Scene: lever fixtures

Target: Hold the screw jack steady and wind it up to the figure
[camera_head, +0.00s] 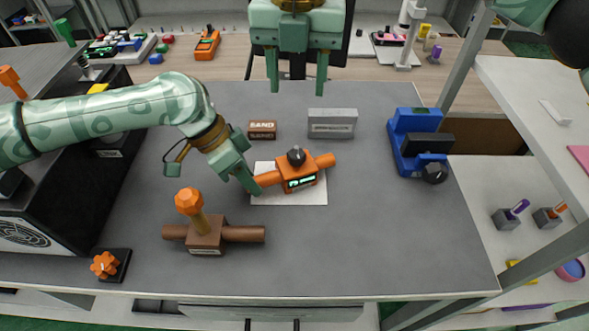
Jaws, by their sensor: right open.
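An orange fixture (297,178), which I take for the screw jack, sits on a white plate (290,198) mid-table. It has a round dark knob (296,156) on top, a bar out to each side and a small lit display (300,183) in front. The display's figure is too small to read. My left gripper (252,184) is at the end of its left bar. Whether its fingers are closed around the bar cannot be told. My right gripper (297,80) is open and empty, pointing down beyond the fixture, at the far side of the table.
A brown fixture with an orange lever (206,230) stands front left, near an orange star knob (105,265). A brown SAND block (262,130) and a grey block (333,123) lie behind. A blue device (415,140) stands right. The front right table is clear.

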